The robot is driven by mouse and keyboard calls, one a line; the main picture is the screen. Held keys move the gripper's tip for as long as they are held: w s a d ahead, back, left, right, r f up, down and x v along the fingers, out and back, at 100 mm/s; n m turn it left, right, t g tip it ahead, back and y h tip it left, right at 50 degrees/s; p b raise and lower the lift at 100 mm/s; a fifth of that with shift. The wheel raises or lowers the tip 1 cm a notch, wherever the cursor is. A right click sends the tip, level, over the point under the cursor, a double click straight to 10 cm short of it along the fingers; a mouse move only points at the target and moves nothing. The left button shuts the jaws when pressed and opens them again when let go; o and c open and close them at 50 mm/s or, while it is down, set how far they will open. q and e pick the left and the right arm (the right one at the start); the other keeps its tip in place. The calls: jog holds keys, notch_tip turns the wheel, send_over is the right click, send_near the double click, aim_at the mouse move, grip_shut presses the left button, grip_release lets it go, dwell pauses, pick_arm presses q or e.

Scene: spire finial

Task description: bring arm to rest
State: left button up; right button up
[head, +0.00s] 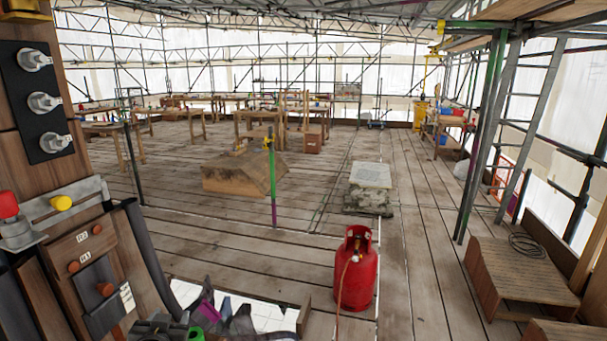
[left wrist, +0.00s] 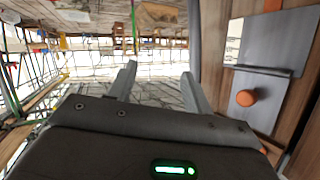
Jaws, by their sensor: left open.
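My left gripper (head: 230,317) shows at the bottom edge of the head view, low beside the wooden panel; its outline there is partly cut off and hard to make out. In the left wrist view my left gripper (left wrist: 158,75) has two grey fingers spread apart with nothing between them. Behind the gap lies a grey, paved-looking surface. My right gripper is in neither view.
A wooden panel (head: 85,240) with knobs stands close on the left; its orange knob (left wrist: 246,98) is right of the fingers. A red gas cylinder (head: 357,270) and a stone block (head: 370,175) stand on the plank floor. A wooden platform (head: 500,265) is at right.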

pick_arm(q)
jog(key=s+d+f+m+g+h, duration=0.1)
jog(key=s+d+f+g, duration=0.15)
jog(key=s+f, duration=0.6)
jog(key=s+d+f+g+h, duration=0.1)
jog(key=s+d+f+g, duration=0.2)
jog(key=s, duration=1.1)
jog(key=s+d+f+m+g+h, duration=0.1)
jog(key=s+f+g, duration=0.45)
jog(key=s, duration=0.55)
jog(key=s+f+b+x, duration=0.1)
jog(key=s+x, duration=0.2)
jog(key=x, duration=1)
jog(key=s+b+x, duration=0.1)
jog(key=s+x, duration=0.2)
jog(key=x, duration=1.1)
jog(key=s+a+f+g+b, duration=0.1)
jog(key=s+a+f+b, duration=0.1)
jog(key=s+f, duration=1.5)
notch_tip(320, 180, down, 2)
jog(key=shift+a+f+g, duration=0.15)
jog(key=shift+a+g, duration=0.15)
jog(key=shift+a, duration=0.25)
